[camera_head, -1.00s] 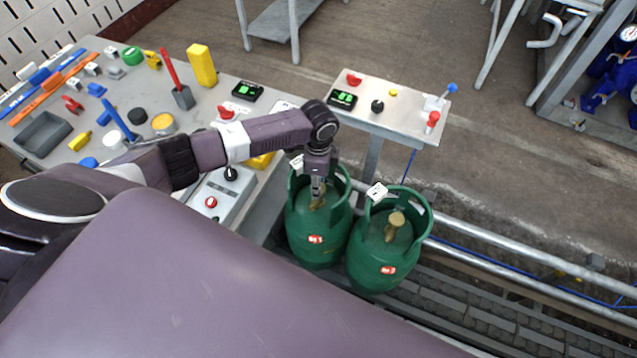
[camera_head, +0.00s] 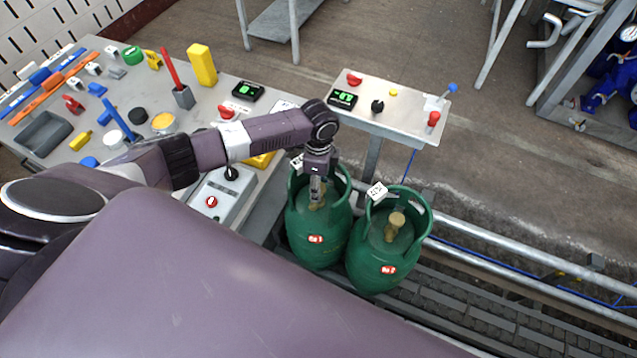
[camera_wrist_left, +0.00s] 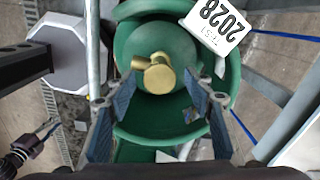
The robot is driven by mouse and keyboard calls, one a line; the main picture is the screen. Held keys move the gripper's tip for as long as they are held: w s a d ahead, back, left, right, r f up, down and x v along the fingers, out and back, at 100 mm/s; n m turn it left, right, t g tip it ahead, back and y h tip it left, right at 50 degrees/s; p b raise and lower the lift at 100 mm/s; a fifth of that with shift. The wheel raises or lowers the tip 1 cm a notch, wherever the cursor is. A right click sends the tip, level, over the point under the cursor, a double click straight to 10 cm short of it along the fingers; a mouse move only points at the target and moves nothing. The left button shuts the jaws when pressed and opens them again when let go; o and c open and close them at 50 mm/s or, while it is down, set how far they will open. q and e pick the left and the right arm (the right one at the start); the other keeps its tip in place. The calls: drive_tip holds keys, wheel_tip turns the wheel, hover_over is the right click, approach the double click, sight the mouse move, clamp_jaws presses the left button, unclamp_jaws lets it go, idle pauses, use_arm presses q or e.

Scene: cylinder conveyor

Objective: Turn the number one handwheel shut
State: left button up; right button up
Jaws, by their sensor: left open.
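Two green gas cylinders stand side by side: a left cylinder (camera_head: 317,249) and a right cylinder (camera_head: 372,266). My left gripper (camera_head: 317,199) points down into the collar of the left cylinder. In the left wrist view the brass valve (camera_wrist_left: 157,74) lies ahead, roughly centred between the two open fingers (camera_wrist_left: 158,100). The fingers look apart from the brass, and nothing is held. A white tag (camera_wrist_left: 217,24) reading 2028 is on the collar. The right cylinder's brass valve (camera_head: 395,225) is uncovered. No number marking a handwheel is readable. My right gripper is out of view.
The cylinders stand on a roller conveyor (camera_head: 480,322) with a metal rail (camera_head: 500,257) alongside. A small control table (camera_head: 410,122) stands behind them. A grey bench (camera_head: 62,158) with tools and a control box (camera_head: 226,197) is at the left.

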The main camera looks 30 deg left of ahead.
use_arm(q)
wheel_tip(320, 180, up, 12)
idle(0.5)
idle(0.4)
